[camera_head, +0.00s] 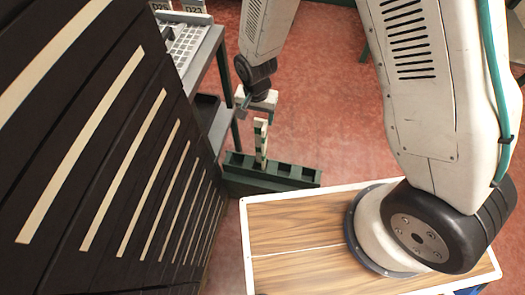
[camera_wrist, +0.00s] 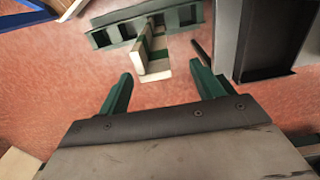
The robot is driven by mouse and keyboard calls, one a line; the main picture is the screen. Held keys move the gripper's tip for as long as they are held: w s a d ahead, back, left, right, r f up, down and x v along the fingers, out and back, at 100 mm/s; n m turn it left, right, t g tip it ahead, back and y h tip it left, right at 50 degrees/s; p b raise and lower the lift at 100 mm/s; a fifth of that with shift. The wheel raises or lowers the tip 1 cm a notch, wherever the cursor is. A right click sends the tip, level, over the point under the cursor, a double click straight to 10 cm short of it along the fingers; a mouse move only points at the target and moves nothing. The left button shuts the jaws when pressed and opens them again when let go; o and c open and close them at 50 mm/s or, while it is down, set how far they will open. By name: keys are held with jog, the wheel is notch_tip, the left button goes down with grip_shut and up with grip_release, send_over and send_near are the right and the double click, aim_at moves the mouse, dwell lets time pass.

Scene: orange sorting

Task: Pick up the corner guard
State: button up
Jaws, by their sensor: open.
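The corner guard (camera_head: 260,139) looks like an upright piece with cream and green bands. It stands in a dark green slotted holder (camera_head: 291,173) on the red floor. In the wrist view the guard (camera_wrist: 155,67) shows ahead of my gripper, between the lines of the two fingers, with the green holder (camera_wrist: 187,16) behind it. My gripper (camera_head: 257,100) is just above and around the guard's top end in the head view. In the wrist view its green fingers (camera_wrist: 160,78) are wide apart, with nothing held between them. I cannot tell whether they touch the guard.
A grey rack (camera_head: 207,52) with a white grid tray (camera_head: 185,42) stands left of my gripper, close to the holder. A dark panel (camera_head: 75,130) with cream strips fills the left. In the wrist view a black tray (camera_wrist: 273,45) is near the right finger. Red floor (camera_head: 335,110) is clear right of the holder.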

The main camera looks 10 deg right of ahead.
aim_at(260, 127)
jog(key=f, duration=0.4)
jog(key=d+f, duration=0.1)
jog(key=f, duration=0.1)
jog(key=shift+f, duration=0.35)
jog(key=c, duration=1.4)
jog(key=shift+c, duration=0.2)
jog(key=shift+r, duration=0.15)
